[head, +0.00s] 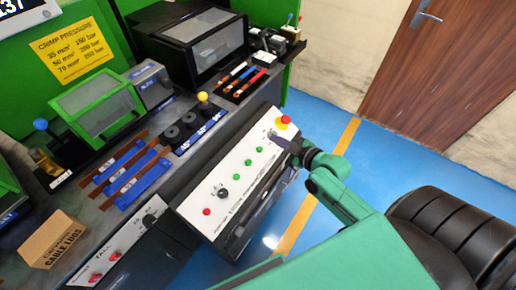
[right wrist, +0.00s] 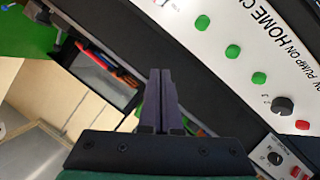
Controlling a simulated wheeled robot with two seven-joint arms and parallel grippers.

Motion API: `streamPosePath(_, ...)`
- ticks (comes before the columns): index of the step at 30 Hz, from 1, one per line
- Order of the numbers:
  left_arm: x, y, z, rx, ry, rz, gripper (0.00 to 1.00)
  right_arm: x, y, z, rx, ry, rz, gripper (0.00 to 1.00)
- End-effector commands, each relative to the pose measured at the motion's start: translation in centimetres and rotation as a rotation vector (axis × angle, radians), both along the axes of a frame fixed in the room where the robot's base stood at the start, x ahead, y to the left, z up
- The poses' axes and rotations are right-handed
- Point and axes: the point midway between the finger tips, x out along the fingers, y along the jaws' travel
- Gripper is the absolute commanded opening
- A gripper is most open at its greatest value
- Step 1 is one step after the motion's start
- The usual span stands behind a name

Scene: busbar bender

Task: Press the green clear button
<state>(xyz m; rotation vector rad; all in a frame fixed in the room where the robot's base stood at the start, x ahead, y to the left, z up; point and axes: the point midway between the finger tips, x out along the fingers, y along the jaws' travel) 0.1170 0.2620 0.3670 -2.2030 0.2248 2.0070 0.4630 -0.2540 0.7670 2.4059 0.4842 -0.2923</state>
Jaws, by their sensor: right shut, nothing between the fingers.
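Three green buttons sit in a row on the sloped white control panel (head: 228,172): an upper one (head: 259,149), a middle one (head: 247,162) and a lower one (head: 236,176). The right wrist view also shows the upper (right wrist: 202,22), middle (right wrist: 232,51) and lower (right wrist: 259,78) green buttons. Lettering beside them reads PUMP ON, HOME, then a cut-off C towards the upper end. My right gripper (head: 285,141) is shut and empty, near the panel's upper end, right of the upper button. Its fingers (right wrist: 160,78) appear apart from the buttons. My left gripper is not in view.
A red emergency stop (head: 284,121) is close to my right gripper. A black knob (head: 222,192) and a red button (head: 207,211) are lower on the panel. A yellow-topped lever (head: 203,97) stands left of it. Blue floor (head: 385,155) is free at right.

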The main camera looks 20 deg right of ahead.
Motion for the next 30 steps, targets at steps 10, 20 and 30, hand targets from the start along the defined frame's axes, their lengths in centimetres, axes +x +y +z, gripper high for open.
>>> streamPosePath(10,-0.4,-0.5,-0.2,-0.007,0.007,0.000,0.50,0.1,0.1,0.2,-0.002,-0.006,0.004,0.00)
streamPosePath(20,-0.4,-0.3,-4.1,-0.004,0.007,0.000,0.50,1.4,0.8,-3.6,0.000,-0.006,0.003,0.00)
streamPosePath(30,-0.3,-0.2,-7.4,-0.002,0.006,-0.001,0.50,3.1,1.9,-7.3,-0.001,-0.005,0.003,0.00)
